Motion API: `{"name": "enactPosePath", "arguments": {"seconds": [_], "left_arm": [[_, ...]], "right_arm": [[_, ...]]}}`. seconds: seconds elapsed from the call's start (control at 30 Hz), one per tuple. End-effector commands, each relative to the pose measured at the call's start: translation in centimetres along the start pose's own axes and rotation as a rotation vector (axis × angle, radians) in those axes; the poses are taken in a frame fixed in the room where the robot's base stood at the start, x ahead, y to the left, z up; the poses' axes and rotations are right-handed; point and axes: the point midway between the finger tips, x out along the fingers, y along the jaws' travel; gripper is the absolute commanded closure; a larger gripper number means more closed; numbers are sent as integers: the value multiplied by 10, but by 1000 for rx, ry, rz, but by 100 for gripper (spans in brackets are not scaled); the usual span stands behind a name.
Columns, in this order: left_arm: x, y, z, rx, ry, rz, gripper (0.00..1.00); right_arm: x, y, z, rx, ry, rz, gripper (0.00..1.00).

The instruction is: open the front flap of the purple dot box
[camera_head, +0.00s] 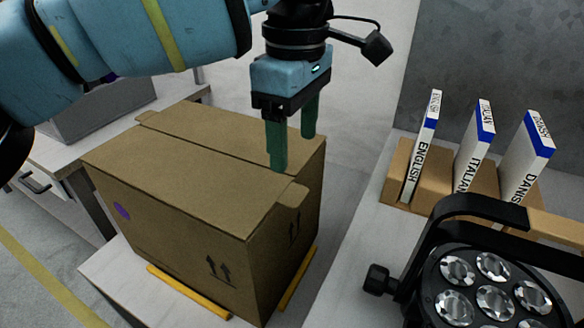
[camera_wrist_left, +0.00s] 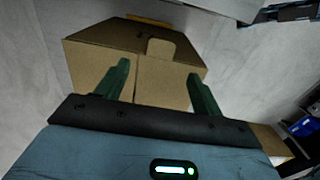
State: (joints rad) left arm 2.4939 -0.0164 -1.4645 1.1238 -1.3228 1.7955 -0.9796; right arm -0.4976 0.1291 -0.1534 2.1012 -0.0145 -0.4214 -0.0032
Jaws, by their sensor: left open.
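The purple dot box (camera_head: 185,225) is a brown cardboard box standing upright, with a purple dot (camera_head: 122,211) on its left-facing side and printed arrows lower down. Its top flaps (camera_head: 215,165) lie shut, with a seam across the top and a small tab (camera_head: 292,195) at the right edge. My left gripper (camera_head: 293,148) is open with green fingers pointing down, over the right part of the box top. In the left wrist view the box (camera_wrist_left: 135,62) and its tab (camera_wrist_left: 161,49) lie beyond the open fingers (camera_wrist_left: 160,85). I cannot tell whether the fingers touch the box. My right gripper is out of view.
Yellow strips (camera_head: 187,294) lie along the box's base on a pale surface. To the right, a brown holder (camera_head: 397,172) carries upright ENGLISH, ITALIAN and DANISH cards. A black par can (camera_head: 490,285) stands at the lower right. A grey case (camera_head: 100,108) is at the back left.

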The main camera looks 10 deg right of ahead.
Motion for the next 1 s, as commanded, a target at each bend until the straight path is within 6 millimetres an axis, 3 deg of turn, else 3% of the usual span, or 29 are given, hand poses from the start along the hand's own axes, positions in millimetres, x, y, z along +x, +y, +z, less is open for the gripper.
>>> {"name": "enactPosePath", "arguments": {"seconds": [0.17, 0.6, 1.0], "left_arm": [[10, 0, -1, -1, -1, -1, 33], [69, 0, -1, -2, -2, 0, 33], [78, 0, -1, -2, -2, 1, 33]], "right_arm": [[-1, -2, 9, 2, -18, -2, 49], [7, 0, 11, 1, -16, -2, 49], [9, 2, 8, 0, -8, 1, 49]]}}
